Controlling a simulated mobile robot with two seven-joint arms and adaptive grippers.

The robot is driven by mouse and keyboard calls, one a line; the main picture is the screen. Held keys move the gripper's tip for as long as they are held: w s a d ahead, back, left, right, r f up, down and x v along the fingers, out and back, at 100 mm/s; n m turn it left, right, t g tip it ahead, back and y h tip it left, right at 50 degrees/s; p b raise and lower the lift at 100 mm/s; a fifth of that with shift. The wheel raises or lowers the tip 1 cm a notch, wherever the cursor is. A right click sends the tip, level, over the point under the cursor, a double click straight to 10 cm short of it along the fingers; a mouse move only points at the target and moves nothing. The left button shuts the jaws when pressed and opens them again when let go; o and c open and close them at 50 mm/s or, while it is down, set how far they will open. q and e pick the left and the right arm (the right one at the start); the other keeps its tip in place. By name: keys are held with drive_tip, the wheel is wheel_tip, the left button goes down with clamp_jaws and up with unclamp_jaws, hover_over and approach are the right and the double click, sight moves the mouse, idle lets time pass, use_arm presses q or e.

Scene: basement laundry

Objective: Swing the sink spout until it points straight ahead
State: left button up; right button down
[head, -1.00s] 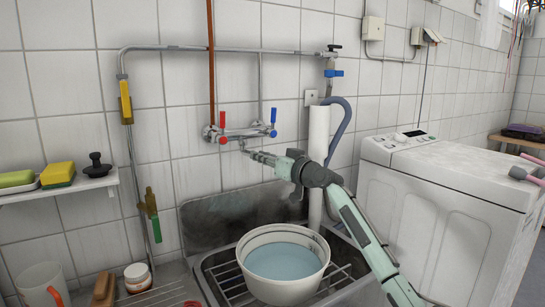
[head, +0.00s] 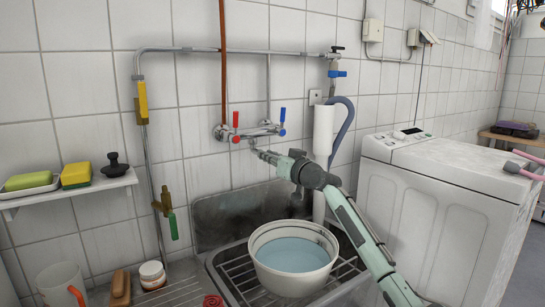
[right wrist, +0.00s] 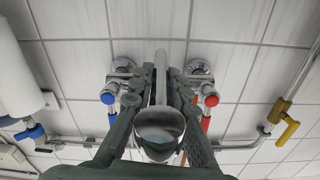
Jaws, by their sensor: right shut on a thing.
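The chrome mixer tap is on the tiled wall above the sink, with a red handle (head: 235,121) at left and a blue handle (head: 282,118) at right. Its spout (right wrist: 160,88) shows in the right wrist view between my fingers, midway between the two handles, running from the wall toward the camera. Its round end (right wrist: 159,134) is nearest. My right gripper (head: 259,153) is shut on the spout, reaching in from the right. In the head view the fingers hide most of the spout. My left gripper is in neither view.
A white basin (head: 291,276) of bluish water stands on the rack in the sink below the spout. A white standpipe (head: 323,135) is close behind my right arm. A washing machine (head: 440,210) stands at right.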

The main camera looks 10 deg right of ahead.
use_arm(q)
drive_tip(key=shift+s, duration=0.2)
use_arm(e)
drive_tip(key=c, duration=1.5)
unclamp_jaws()
drive_tip(key=shift+o, duration=0.2)
drive_tip(key=v, duration=1.2)
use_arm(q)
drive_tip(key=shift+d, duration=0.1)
use_arm(e)
drive_tip(key=shift+f, duration=0.1)
